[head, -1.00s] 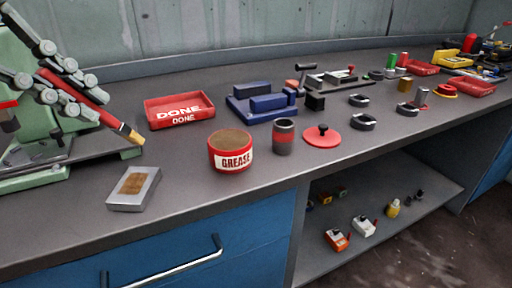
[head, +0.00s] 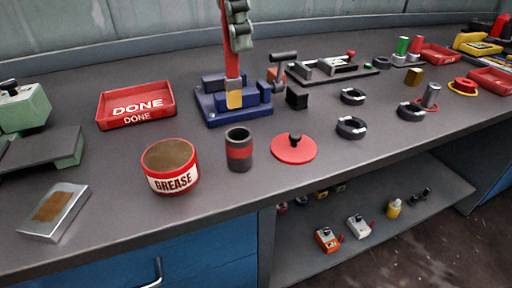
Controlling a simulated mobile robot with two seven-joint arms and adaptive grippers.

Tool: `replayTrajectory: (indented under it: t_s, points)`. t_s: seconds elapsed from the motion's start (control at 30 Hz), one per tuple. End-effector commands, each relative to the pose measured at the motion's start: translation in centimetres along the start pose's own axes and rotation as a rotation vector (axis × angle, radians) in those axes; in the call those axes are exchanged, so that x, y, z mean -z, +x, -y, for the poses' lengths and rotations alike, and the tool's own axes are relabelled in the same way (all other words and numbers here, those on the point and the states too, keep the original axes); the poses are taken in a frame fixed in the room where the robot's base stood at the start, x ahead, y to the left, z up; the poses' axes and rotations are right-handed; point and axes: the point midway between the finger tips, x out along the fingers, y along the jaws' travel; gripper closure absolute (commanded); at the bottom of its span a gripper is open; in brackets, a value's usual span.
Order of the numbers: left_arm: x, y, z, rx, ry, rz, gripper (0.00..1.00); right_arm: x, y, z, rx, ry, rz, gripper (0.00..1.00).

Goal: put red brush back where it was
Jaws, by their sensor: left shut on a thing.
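My left gripper (head: 238,30) is at the top of the head view, shut on the red brush (head: 232,68). The brush hangs about upright, with its tan bristle tip (head: 235,99) pointing down. In the picture the tip overlaps the blue fixture (head: 210,108); whether it touches cannot be told. A dark cup with a red band (head: 239,150) stands in front of the fixture, open at the top. The red grease tin (head: 171,168) is open to the left of the cup. My right gripper is not in view.
A red lid with a black knob (head: 293,149) lies right of the cup. A red DONE tray (head: 136,105) is at the left, a metal block (head: 55,212) at the front left. Black rings (head: 352,127) lie further right. Bench is clear between cup and tin.

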Motion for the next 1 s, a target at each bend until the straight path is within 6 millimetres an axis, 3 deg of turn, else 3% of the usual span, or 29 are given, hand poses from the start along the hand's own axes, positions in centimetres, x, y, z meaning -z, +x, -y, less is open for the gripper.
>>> replayTrajectory:
  t_s: [0.07, 0.3, 0.73, 1.0]
  points:
    - [-0.1, 0.4, 0.0, 0.008, -0.016, -0.003, 1.0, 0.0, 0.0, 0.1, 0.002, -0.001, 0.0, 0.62]
    - [0.4, 4.6, 0.1, 0.011, -0.023, -0.004, 1.0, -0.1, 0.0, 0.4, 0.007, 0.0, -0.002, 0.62]
    - [1.0, 9.3, 0.1, 0.01, -0.022, -0.004, 1.0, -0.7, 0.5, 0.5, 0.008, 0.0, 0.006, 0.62]
    - [1.0, 9.9, 0.1, 0.009, -0.022, -0.001, 1.0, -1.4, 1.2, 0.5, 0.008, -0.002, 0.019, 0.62]
